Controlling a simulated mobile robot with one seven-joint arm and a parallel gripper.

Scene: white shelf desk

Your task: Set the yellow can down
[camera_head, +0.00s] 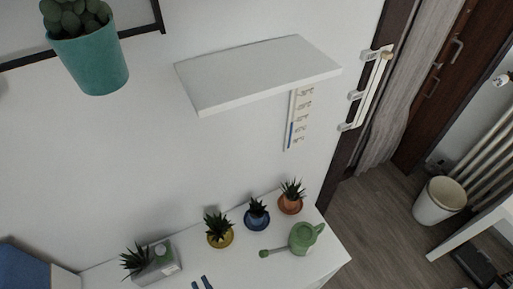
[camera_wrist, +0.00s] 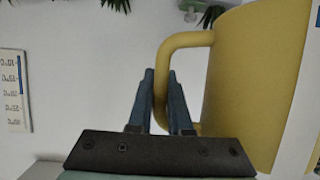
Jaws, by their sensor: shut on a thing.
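The yellow can (camera_wrist: 250,85) fills the right side of the wrist view, large and close, with its looped handle on its left. My gripper (camera_wrist: 161,82) is shut on that handle, its two blue-grey fingers on either side of it. What lies directly beneath the can is not shown. The yellow can is not seen in the head view.
A bare white shelf (camera_head: 255,75) is on the wall above. Two dark blue tips (camera_head: 201,283) show at the bottom edge, unclear what.

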